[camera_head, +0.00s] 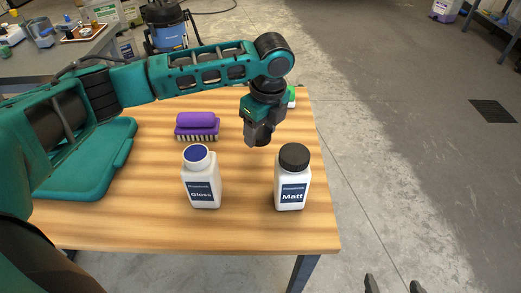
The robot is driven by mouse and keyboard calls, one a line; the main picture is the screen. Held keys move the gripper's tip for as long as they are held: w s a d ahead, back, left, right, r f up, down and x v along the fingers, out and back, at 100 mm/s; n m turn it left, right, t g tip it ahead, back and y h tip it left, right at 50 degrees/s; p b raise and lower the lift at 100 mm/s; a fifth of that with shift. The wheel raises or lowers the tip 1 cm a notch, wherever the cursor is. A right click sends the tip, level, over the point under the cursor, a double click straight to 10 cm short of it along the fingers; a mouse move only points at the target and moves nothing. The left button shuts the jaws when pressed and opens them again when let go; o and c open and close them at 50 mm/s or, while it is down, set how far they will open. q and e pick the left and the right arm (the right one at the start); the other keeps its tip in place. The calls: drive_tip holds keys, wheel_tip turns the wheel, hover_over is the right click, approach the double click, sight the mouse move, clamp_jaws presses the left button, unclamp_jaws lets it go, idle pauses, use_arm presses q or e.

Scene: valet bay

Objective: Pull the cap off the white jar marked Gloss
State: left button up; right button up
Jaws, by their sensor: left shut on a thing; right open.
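The white jar marked Gloss (202,186) stands upright on the wooden table. Its black cap is off, and its top shows a dark blue round face inside a white rim. My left gripper (258,137) is above the table, behind and to the right of the Gloss jar and apart from it. It is shut on a small dark cap (264,141), partly hidden by the fingers. My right gripper (391,284) shows at the bottom edge, right of the table, open and empty.
A white jar marked Matt (290,186) with a black cap stands to the right of Gloss. A purple brush (197,125) lies behind. A green and white thing (291,97) is partly hidden by my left arm. The wooden table (250,233) is bare in front.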

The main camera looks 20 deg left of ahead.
sight(259, 156)
use_arm(q)
drive_tip(key=shift+f+b, duration=0.65)
drive_tip(key=shift+f, duration=2.4)
drive_tip(key=shift+f, duration=0.1)
drive_tip(key=o, duration=1)
